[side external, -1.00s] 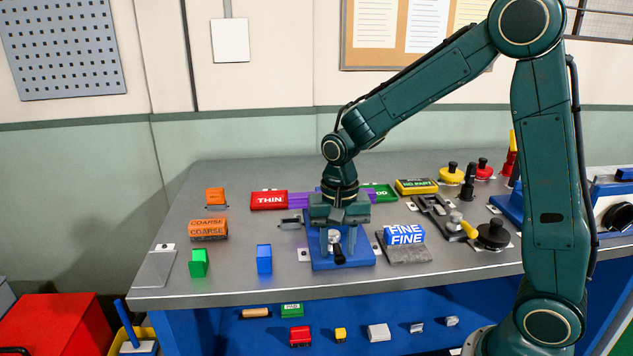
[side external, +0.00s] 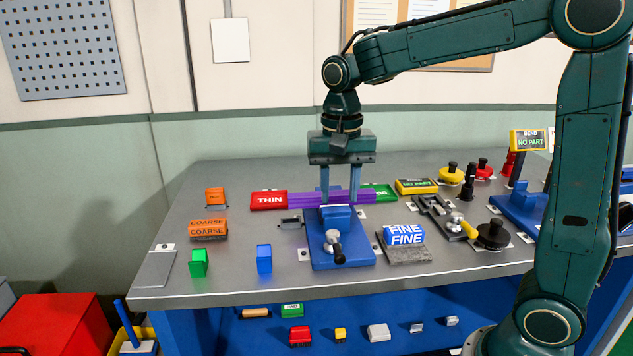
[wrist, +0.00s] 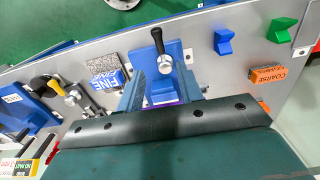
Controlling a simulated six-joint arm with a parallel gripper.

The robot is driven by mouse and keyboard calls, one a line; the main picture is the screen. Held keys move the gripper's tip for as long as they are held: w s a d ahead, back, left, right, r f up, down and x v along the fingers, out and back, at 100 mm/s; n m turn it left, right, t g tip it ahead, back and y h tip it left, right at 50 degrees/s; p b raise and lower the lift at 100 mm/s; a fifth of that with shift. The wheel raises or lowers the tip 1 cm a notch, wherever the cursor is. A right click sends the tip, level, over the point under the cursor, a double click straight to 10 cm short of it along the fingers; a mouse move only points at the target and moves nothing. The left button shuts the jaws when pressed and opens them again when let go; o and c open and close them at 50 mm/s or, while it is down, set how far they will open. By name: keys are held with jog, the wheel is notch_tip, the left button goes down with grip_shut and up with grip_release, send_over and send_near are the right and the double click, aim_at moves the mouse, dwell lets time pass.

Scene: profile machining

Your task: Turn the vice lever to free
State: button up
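The blue vice (side external: 358,250) stands on the bench below my gripper. Its lever (side external: 334,240) has a silver hub and a black knob, and the knob points toward the bench's front edge. In the wrist view the vice (wrist: 174,84) and the lever (wrist: 160,47) show near the top centre. My gripper (side external: 340,197) is above and behind the lever, its two fingers apart with nothing visibly held. A purple bar (side external: 302,199) lies across behind the vice, near the fingertips; whether they touch it I cannot tell.
A red THIN block (side external: 269,201) and a green block (side external: 383,192) sit at the purple bar's ends. The blue-and-white FINE block (side external: 404,234) is right of the vice. A blue block (side external: 264,259) and orange COARSE block (side external: 208,229) are left.

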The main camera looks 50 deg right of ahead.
jog(key=shift+r, duration=0.85)
jog(key=s+n+t, duration=0.5)
jog(key=s+n, duration=0.4)
jog(key=s, duration=0.9)
jog(key=shift+a+t, duration=0.25)
jog(key=shift+t, duration=0.05)
